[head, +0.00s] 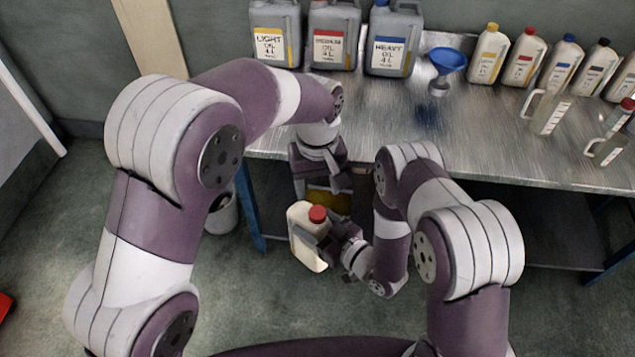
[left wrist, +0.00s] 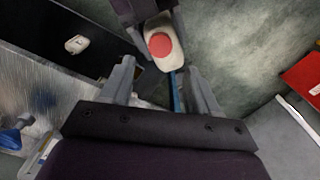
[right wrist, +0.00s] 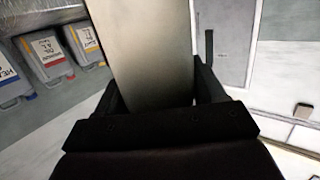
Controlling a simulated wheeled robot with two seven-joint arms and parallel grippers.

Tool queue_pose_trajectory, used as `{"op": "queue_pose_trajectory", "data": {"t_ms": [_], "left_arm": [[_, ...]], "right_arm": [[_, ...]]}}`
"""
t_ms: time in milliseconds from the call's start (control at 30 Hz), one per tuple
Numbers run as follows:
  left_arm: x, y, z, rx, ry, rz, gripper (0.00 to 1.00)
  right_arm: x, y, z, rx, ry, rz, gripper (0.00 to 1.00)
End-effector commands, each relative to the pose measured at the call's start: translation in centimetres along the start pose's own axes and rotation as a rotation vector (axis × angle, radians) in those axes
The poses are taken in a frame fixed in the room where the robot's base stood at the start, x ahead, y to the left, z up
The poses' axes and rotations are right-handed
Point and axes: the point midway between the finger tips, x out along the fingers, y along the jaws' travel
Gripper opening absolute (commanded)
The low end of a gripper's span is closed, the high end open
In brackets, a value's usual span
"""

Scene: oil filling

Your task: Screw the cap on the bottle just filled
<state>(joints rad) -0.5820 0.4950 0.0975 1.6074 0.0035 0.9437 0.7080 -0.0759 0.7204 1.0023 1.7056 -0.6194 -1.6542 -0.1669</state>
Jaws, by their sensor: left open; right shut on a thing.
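A cream bottle (head: 305,255) with a red cap (head: 317,213) on its top is held in front of the bench, a little tilted. My right gripper (head: 325,243) is shut on the bottle's body. In the right wrist view the bottle (right wrist: 145,50) fills the space between the fingers (right wrist: 158,95). My left gripper (head: 325,185) is open and empty, just above and behind the cap. In the left wrist view the cap (left wrist: 160,44) lies beyond the open fingers (left wrist: 160,85), apart from them. I cannot tell how tight the cap is.
The metal bench (head: 470,140) carries grey oil cans (head: 332,38), a blue funnel (head: 447,60), several cream bottles (head: 523,55) and clear jugs (head: 548,110). A bin (head: 222,215) stands on the floor by the blue bench leg (head: 250,210). A white object (left wrist: 77,45) lies on a dark surface.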

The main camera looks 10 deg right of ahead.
Motion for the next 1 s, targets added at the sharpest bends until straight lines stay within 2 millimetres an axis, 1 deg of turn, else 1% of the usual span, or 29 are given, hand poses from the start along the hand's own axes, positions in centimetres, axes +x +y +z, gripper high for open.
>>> {"op": "queue_pose_trajectory", "data": {"t_ms": [100,333,433,567,700,800,900,1000], "left_arm": [[0.0,0.0,0.0,-0.033,0.000,0.000,0.60],[0.0,0.0,0.0,-0.031,0.000,0.000,0.60],[0.6,0.0,0.0,-0.030,-0.002,-0.002,0.60],[2.4,-0.1,0.1,-0.030,-0.003,-0.003,0.60],[4.8,0.0,0.0,-0.029,-0.002,-0.002,0.60],[6.2,0.0,0.0,-0.029,-0.002,-0.001,0.60],[7.3,0.0,0.0,-0.029,-0.001,-0.001,0.60],[7.8,0.0,0.0,-0.029,-0.001,-0.001,0.60]], "right_arm": [[0.0,0.0,-0.1,-0.001,0.002,0.000,0.00],[0.0,0.0,-0.1,-0.001,0.002,0.000,0.00],[0.0,0.0,-0.1,-0.001,0.002,0.000,0.00],[0.0,0.0,-0.1,-0.001,0.002,0.000,0.00],[0.0,0.0,-0.1,-0.001,0.002,0.000,0.00],[0.0,0.0,-0.1,-0.001,0.002,0.000,0.00],[0.0,0.0,-0.1,-0.001,0.002,0.000,0.00],[0.0,0.0,-0.1,-0.001,0.002,0.000,0.00]]}}
